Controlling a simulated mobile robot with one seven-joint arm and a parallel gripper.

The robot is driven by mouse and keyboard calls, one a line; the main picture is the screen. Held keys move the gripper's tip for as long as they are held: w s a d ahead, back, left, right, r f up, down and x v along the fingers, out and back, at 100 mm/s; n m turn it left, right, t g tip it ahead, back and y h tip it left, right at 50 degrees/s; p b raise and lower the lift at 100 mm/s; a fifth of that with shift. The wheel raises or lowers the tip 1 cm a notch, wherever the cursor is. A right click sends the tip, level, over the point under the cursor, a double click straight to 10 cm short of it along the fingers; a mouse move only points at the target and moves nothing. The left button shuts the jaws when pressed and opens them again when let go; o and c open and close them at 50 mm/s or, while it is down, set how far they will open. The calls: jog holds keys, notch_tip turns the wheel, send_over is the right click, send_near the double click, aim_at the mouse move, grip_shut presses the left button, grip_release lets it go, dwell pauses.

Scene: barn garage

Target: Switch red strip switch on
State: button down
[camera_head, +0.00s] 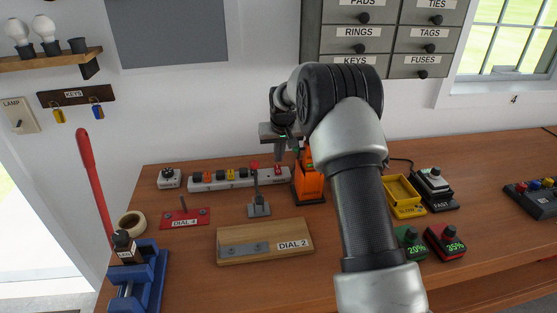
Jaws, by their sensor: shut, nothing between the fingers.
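A white power strip (238,181) lies along the back of the wooden bench, with a row of small orange, yellow and red switches on top. A red piece (254,165) shows toward its right part, and another bit of red shows at the right end, under my gripper. My gripper (280,164) is shut and empty, pointing down at the strip's right end. The fingertips are very close to the strip; I cannot tell whether they touch it. Whether the red switch is on or off is too small to tell.
An orange holder (309,182) stands just right of my gripper. A grey lever stand (259,208) and the DIAL 2 board (265,243) are in front. A red DIAL 4 plate (186,217) lies left. A yellow tray (403,196) is to the right.

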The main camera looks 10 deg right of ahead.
jog(key=v, duration=0.9)
jog(key=shift+s+r+b, duration=0.2)
jog(key=shift+r+b, duration=0.05)
jog(key=shift+b, duration=0.1)
